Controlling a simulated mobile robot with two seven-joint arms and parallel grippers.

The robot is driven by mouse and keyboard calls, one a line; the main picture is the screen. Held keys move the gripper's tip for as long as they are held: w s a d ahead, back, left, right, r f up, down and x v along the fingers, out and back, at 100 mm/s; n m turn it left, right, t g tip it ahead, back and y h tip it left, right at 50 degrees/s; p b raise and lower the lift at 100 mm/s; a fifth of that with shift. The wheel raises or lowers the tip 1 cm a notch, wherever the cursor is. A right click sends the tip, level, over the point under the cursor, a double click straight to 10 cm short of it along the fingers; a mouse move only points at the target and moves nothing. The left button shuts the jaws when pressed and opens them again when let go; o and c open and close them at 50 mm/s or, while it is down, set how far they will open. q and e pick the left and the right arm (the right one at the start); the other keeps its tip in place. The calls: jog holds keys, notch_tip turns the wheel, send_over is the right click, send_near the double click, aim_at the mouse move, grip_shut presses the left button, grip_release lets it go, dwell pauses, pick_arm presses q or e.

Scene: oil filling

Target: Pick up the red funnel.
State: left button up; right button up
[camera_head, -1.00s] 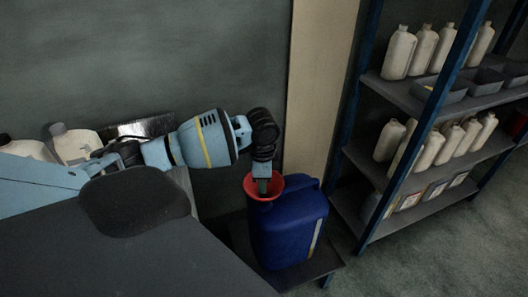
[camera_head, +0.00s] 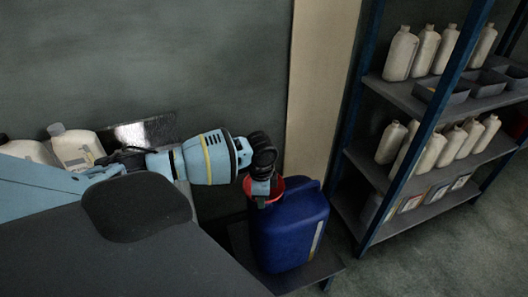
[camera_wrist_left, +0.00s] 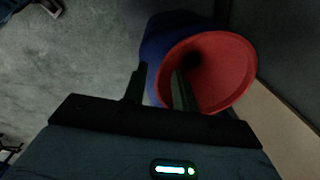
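The red funnel (camera_head: 275,185) sits in the top of a blue jerrycan (camera_head: 290,230), its wide mouth up. In the left wrist view the funnel (camera_wrist_left: 228,75) shows its round mouth and dark inner hole. My left gripper (camera_head: 262,197) is at the near left side of the funnel rim. In the left wrist view the left gripper (camera_wrist_left: 158,82) has its fingers apart, one inside the mouth and one outside, with the funnel wall between them. The lower part of the funnel is hidden. My right gripper is not in view.
The jerrycan stands on a low dark stand (camera_head: 319,267). A shelf rack (camera_head: 405,97) with several white bottles and grey bins stands at the right. White bottles (camera_head: 75,148) stand behind my left arm. A beige post (camera_head: 318,90) rises behind the jerrycan.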

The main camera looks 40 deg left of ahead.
pick_arm(q)
jog(key=shift+f, duration=0.2)
dwell(0.6)
grip_shut()
dwell(1.3)
